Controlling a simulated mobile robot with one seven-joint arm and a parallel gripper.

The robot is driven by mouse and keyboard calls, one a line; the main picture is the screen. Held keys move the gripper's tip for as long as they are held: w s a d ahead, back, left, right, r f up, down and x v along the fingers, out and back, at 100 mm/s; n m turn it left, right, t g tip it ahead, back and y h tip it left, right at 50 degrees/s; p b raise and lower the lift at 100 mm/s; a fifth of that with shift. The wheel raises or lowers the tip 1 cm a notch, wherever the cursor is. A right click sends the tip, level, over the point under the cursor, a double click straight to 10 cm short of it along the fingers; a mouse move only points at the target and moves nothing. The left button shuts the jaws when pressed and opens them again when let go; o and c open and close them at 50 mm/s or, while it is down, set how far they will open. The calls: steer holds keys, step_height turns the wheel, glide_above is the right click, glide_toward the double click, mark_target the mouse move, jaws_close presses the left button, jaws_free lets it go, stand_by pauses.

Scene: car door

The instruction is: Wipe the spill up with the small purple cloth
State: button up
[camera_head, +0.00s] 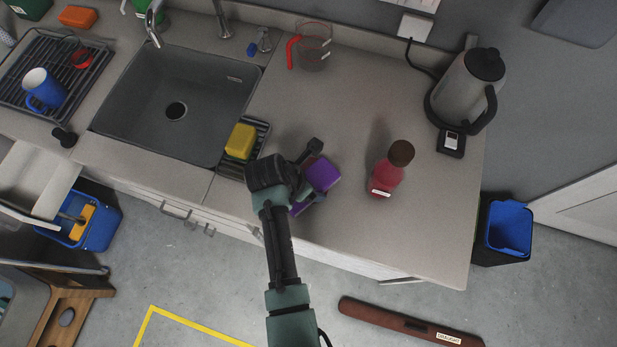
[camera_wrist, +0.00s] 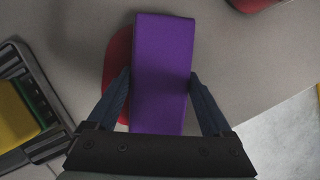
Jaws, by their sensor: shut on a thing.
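The small purple cloth (camera_head: 322,174) looks like a folded block and is over the counter near its front edge. My gripper (camera_head: 306,188) is shut on it; in the wrist view a blue finger presses each long side of the cloth (camera_wrist: 163,50). A red spill (camera_wrist: 117,62) shows on the counter at the left of the cloth in the wrist view, partly hidden beneath it. In the head view the spill is hidden by my gripper and the cloth. I cannot tell whether the cloth touches the counter.
A red bottle (camera_head: 388,172) with a brown cap stands to the right of the cloth. A yellow sponge (camera_head: 240,141) sits on a dark rack (camera_head: 258,135) to the left, beside the sink (camera_head: 150,110). A kettle (camera_head: 468,85) and a measuring jug (camera_head: 313,48) stand farther back. Counter between them is clear.

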steer(key=shift+w+a, duration=0.3)
steer(key=shift+a, duration=0.65)
stand_by(0.6)
steer(key=shift+s+d+p, duration=0.3)
steer(key=shift+d+p, duration=0.3)
steer(key=shift+d, duration=0.35)
stand_by(0.3)
steer(key=shift+w+a, duration=0.15)
steer(key=shift+a, duration=0.35)
steer(key=shift+w+a, duration=0.15)
steer(key=shift+a, duration=0.35)
steer(key=shift+s+d+p, duration=0.2)
steer(key=shift+d+p, duration=0.1)
steer(key=shift+d, duration=0.2)
steer(key=shift+s+d+p, duration=0.15)
steer(key=shift+d+p, duration=0.1)
steer(key=shift+d, duration=0.25)
stand_by(0.6)
steer(key=shift+w+a, duration=0.2)
steer(key=shift+a, duration=0.3)
steer(key=shift+w+a, duration=0.15)
steer(key=shift+a, duration=0.35)
steer(key=shift+s+d+p, duration=0.15)
steer(key=shift+d+p, duration=0.1)
steer(key=shift+d, duration=0.25)
steer(key=shift+s+d+p, duration=0.15)
steer(key=shift+d+p, duration=0.1)
steer(key=shift+d, duration=0.25)
stand_by(0.6)
